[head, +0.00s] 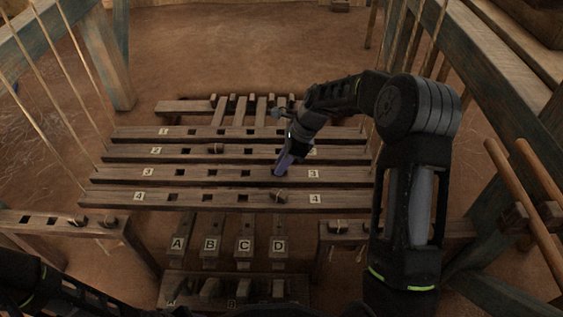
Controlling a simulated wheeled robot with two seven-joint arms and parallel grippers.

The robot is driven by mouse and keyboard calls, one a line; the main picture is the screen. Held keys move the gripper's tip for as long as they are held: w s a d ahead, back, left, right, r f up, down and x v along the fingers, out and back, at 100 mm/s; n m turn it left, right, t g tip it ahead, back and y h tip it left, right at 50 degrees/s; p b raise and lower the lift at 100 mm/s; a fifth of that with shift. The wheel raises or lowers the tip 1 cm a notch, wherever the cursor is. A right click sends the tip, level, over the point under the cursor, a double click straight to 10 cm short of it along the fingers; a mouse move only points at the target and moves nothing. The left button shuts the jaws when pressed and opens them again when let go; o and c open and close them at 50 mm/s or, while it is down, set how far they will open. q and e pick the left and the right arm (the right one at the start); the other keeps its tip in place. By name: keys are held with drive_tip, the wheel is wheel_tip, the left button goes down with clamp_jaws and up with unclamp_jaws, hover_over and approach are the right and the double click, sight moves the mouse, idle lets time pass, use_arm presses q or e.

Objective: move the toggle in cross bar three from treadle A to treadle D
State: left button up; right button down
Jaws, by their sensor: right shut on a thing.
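Cross bar three (130,172), a dark wooden bar marked 3 at both ends, runs across the loom with open square holes above treadle A (178,244), treadle B (211,246) and treadle C (245,247). My right gripper (280,170) points down at this bar, in line with treadle D (278,248). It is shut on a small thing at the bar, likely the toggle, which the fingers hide. I cannot tell how deep it sits in the hole. Only part of my left arm shows at the bottom left; its gripper is out of view.
Cross bar two (120,152) has a toggle (215,148) above B; cross bar four (105,197) has one (279,196) above D, close in front of my gripper. Side ledges hold more toggles (107,221). Cords (70,125) and posts flank the bars.

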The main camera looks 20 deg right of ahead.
idle(0.3)
drive_tip(key=c, duration=1.2)
unclamp_jaws()
drive_tip(key=shift+c, duration=0.2)
drive_tip(key=p+v, duration=0.3)
drive_tip(key=v, duration=0.4)
drive_tip(key=shift+d+r+p, duration=0.15)
drive_tip(key=shift+r+p, duration=0.2)
